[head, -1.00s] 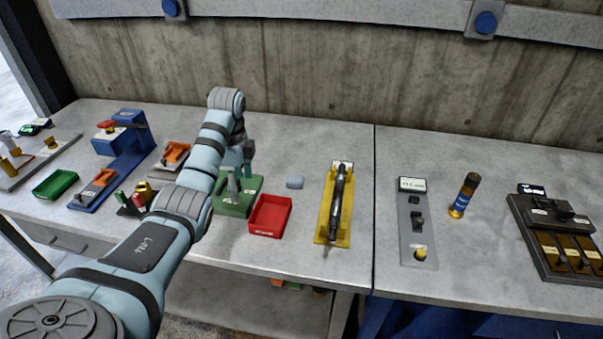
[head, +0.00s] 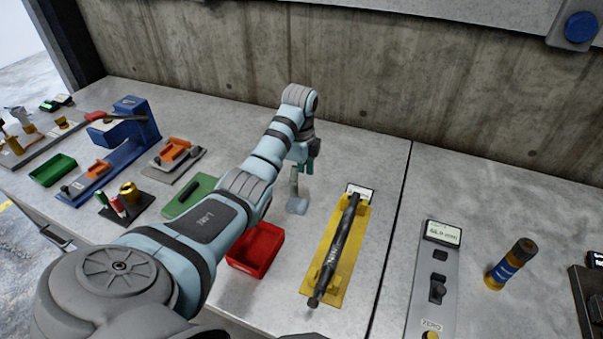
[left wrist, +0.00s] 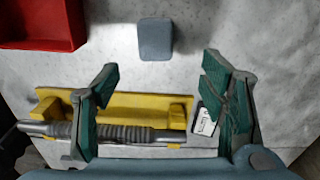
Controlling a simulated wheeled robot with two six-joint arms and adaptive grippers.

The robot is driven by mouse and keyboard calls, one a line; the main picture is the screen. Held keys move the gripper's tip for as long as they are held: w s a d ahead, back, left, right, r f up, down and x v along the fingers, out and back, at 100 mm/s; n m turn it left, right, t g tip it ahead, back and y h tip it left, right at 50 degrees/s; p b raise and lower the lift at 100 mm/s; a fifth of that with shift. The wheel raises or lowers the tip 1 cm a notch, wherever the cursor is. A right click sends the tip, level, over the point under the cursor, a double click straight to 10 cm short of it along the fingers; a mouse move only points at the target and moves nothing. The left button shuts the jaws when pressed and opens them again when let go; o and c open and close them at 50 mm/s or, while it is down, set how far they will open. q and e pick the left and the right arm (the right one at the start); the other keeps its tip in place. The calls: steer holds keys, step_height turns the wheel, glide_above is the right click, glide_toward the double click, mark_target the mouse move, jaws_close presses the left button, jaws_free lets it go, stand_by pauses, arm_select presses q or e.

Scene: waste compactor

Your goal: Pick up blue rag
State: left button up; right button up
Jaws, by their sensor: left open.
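The blue rag (head: 297,206) is a small grey-blue folded block lying flat on the grey bench, between the red tray and the yellow holder. In the left wrist view the rag (left wrist: 155,40) lies beyond the fingertips, roughly centred between them. My left gripper (head: 302,168) is above the bench by the rag, pointing down. In the left wrist view its green-padded fingers (left wrist: 160,85) are wide apart with nothing held between them. My right gripper is not in view.
A red tray (head: 255,251) stands left of the rag. A yellow holder (head: 325,270) with a dark rod-like tool (head: 337,250) lies to the right. A concrete wall (head: 350,70) rises behind the bench.

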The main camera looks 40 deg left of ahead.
mark_target(297, 202)
arm_select(q)
steer(key=f, duration=0.1)
steer(key=s+f, duration=0.1)
steer(key=f, duration=0.7)
steer(key=shift+w+a+b, duration=0.2)
steer(key=shift+b, duration=0.15)
steer(key=shift+f, duration=0.1)
steer(key=shift+s, duration=0.2)
steer(key=shift+c, duration=0.4)
steer(key=c, duration=1.1)
steer(key=shift+c, duration=0.2)
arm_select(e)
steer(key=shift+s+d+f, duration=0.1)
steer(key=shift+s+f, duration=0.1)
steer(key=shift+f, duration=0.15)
arm_select(q)
steer(key=shift+r, duration=0.25)
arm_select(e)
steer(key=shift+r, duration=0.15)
